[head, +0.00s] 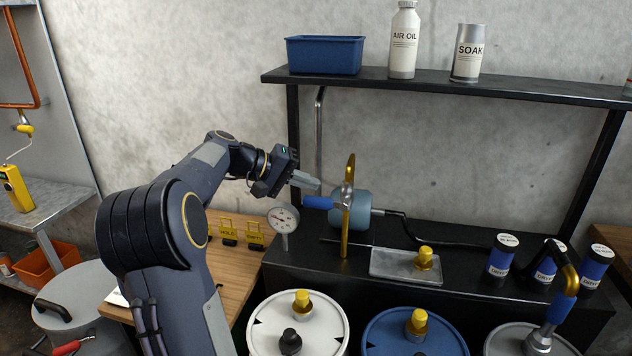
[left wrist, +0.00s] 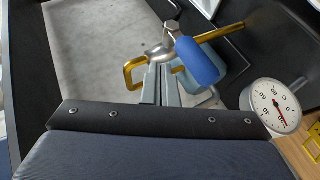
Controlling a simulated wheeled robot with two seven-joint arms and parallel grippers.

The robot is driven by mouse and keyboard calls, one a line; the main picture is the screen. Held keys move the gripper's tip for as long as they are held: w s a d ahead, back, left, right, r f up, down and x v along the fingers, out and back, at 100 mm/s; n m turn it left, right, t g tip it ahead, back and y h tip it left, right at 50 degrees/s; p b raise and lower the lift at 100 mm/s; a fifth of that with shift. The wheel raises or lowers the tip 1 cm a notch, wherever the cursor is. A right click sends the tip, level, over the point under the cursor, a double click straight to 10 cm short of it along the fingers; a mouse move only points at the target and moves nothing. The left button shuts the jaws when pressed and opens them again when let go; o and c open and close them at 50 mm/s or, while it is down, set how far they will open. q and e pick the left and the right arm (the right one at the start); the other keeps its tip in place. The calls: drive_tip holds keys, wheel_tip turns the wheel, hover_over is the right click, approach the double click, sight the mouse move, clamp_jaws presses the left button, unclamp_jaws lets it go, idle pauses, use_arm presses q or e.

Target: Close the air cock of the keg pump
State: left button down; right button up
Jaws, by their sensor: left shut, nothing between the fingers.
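A cock with a blue lever (head: 318,203) sits on an upright brass pipe (head: 347,232), in front of a grey-blue cylinder (head: 364,210). The lever points left, across the pipe. In the left wrist view, the blue lever (left wrist: 200,62) and brass pipe (left wrist: 222,33) show close by. My left gripper (head: 306,181) is shut and empty, just above and left of the lever; its fingers (left wrist: 163,85) show beside the lever in the left wrist view. I cannot tell whether they touch it. My right gripper is out of view.
A dial gauge (head: 283,219) stands left of the cock. A metal tray (head: 395,265) lies to the right on the black bench. White (head: 270,325) and blue (head: 375,335) drums stand in front. A black shelf (head: 440,85) runs above, and several blue cans stand right.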

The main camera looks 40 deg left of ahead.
use_arm(q)
drive_tip(key=v, duration=1)
drive_tip(key=shift+s+b, duration=0.2)
drive_tip(key=shift+b, duration=0.15)
drive_tip(key=shift+a, duration=0.15)
